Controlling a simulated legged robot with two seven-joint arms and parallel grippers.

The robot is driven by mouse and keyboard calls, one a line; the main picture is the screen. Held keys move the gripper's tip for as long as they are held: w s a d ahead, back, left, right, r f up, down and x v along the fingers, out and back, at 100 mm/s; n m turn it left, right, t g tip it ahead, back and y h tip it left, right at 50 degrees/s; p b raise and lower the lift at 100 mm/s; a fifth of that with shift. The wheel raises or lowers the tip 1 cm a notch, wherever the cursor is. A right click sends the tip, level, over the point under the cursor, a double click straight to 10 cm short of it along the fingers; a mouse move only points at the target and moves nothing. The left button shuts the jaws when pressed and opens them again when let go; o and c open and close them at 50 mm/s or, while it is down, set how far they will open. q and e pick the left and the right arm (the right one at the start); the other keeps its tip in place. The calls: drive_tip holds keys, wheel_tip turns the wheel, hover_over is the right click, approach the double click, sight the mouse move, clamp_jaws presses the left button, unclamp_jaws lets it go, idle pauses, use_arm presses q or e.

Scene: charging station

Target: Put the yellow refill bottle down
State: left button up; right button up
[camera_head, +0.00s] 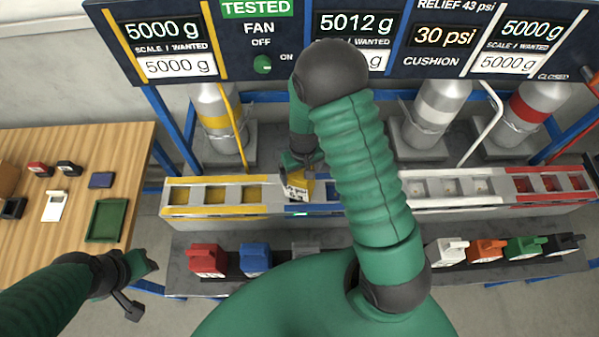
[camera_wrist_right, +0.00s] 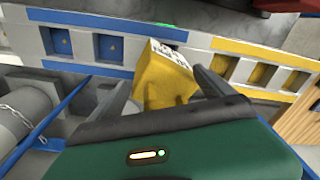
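The yellow refill bottle (camera_head: 297,188) is a small blocky jug with a white label. In the head view it is over the long rail of pockets, near where the yellow section meets the blue one. My right gripper (camera_head: 300,164) is just above it, partly hidden by my arm. In the right wrist view the bottle (camera_wrist_right: 163,82) sits tilted between the two fingers of my right gripper (camera_wrist_right: 163,77), which lie close on both sides. Whether its base touches the rail is hidden. My left gripper (camera_head: 140,282) is low at the left, away from the bottle; its fingers are unclear.
The rail has yellow (camera_head: 215,183), white (camera_head: 440,176) and red sections. Several coloured jugs stand on the front shelf, including a red one (camera_head: 206,258) and a blue one (camera_head: 254,257). A wooden table (camera_head: 60,262) with a green tray (camera_head: 92,236) is at left. Large cylinders (camera_head: 215,120) stand behind.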

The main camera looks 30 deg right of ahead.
drive_tip(key=shift+d, duration=0.1)
drive_tip(key=shift+d+r, duration=0.1)
drive_tip(key=shift+r, duration=0.25)
wheel_tip(320, 180, up, 11)
drive_tip(key=a+b, duration=0.1)
drive_tip(key=b, duration=0.2)
drive_tip(key=s+a+r+n+t, duration=0.2)
drive_tip(key=s+a, duration=0.5)
drive_tip(key=s, duration=0.2)
use_arm(q)
drive_tip(key=s+b+x, duration=0.3)
drive_tip(key=b+x, duration=0.9)
drive_tip(key=x, duration=0.3)
drive_tip(key=shift+s+f+b, duration=0.2)
drive_tip(key=shift+f+b, duration=0.2)
drive_tip(key=shift+f, duration=0.15)
use_arm(e)
drive_tip(key=s+x, duration=0.3)
drive_tip(key=x, duration=1)
drive_tip(key=shift+w+f, duration=0.45)
drive_tip(key=shift+d, duration=0.1)
